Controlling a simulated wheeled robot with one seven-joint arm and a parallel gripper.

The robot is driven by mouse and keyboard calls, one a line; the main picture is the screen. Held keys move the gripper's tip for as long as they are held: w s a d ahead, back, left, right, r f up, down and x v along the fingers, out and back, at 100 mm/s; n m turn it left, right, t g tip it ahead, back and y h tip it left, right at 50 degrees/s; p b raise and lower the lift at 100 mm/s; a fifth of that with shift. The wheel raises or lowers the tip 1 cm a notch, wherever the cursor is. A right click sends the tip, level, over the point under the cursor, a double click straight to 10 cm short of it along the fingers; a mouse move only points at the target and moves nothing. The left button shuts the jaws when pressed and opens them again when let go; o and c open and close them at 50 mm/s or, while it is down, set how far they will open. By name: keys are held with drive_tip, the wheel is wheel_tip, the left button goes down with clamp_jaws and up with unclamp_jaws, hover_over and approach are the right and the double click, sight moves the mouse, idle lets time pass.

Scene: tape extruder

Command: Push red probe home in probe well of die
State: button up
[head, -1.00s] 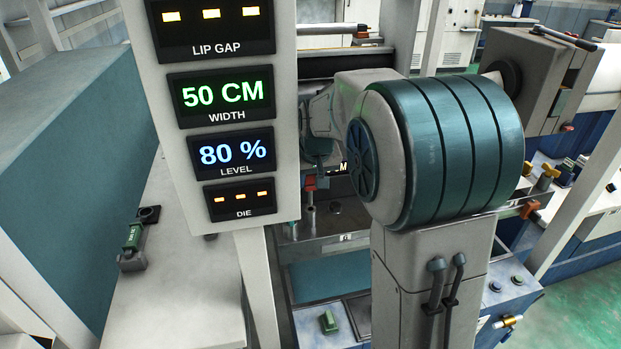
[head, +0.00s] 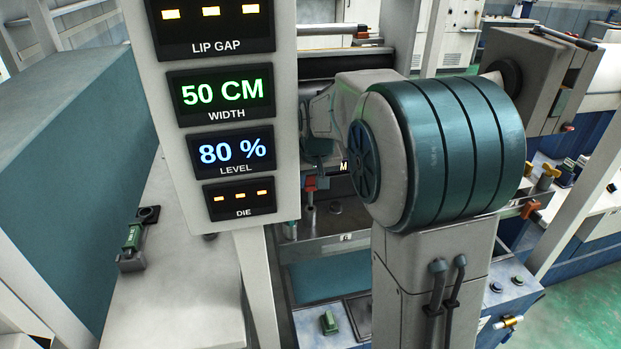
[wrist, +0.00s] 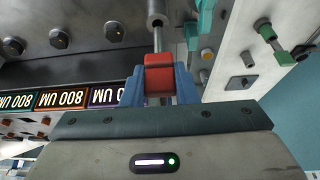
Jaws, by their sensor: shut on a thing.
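The red probe (wrist: 158,78) has a red block-shaped grip and a thin metal rod that runs up in the wrist view to a grey cylindrical fitting (wrist: 157,17) on the die. My gripper (wrist: 160,90) is shut on the red grip, with a blue finger on each side. The rod's tip meets the dark hole of the fitting; how deep it sits is hard to tell. My gripper is mostly hidden there.
The white display panel (head: 293,150) stands at the left and my own arm covers the middle. Green and teal fittings (wrist: 275,40) are at the right.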

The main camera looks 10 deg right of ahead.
sight(311, 195)
drive_tip(key=shift+f+b, duration=2.3)
drive_tip(key=shift+f, duration=0.6)
drive_tip(key=o, duration=1)
drive_tip(key=v, duration=1.3)
drive_tip(key=shift+s+r, duration=0.15)
drive_tip(key=shift+r, duration=0.2)
